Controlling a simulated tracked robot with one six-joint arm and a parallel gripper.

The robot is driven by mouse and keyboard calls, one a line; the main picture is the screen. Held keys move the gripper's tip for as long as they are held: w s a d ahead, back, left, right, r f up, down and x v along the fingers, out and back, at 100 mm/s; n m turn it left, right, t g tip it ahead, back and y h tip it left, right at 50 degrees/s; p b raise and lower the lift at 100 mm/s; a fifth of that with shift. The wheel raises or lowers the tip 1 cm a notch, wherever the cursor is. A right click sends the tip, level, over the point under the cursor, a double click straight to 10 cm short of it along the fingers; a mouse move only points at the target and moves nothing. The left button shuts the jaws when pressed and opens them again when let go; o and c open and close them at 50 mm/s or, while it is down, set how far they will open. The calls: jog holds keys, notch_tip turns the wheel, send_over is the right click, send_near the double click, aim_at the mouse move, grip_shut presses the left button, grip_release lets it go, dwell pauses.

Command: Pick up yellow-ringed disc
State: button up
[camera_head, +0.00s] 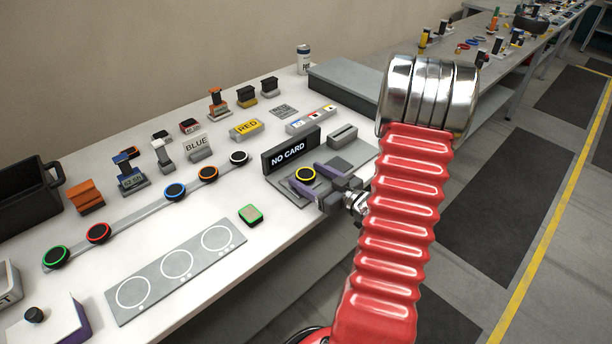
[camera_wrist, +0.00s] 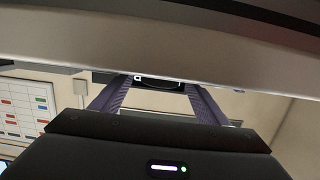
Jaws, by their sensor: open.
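The yellow-ringed disc (camera_head: 305,174) is small and dark with a yellow rim. It sits at the grey card-reader plate (camera_head: 345,157) in front of the "NO CARD" sign (camera_head: 290,150). My gripper (camera_head: 311,181) is open, with its purple fingers on either side of the disc; I cannot tell whether they touch it. In the wrist view my gripper (camera_wrist: 152,92) shows its two purple fingers spread apart. A dark object with white marks (camera_wrist: 158,79) lies between their tips, partly hidden by a pale edge.
A rail to the left holds several ringed discs, including blue (camera_head: 174,191), orange (camera_head: 208,174) and white (camera_head: 239,158). A green-edged block (camera_head: 250,214) lies on the white table. A grey plate with white circles (camera_head: 177,264) lies at the front. A grey box (camera_head: 345,88) stands behind the sign.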

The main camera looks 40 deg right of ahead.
aim_at(310, 177)
dwell(0.5)
jog(key=c, duration=1.1)
jog(key=shift+r, duration=5.05)
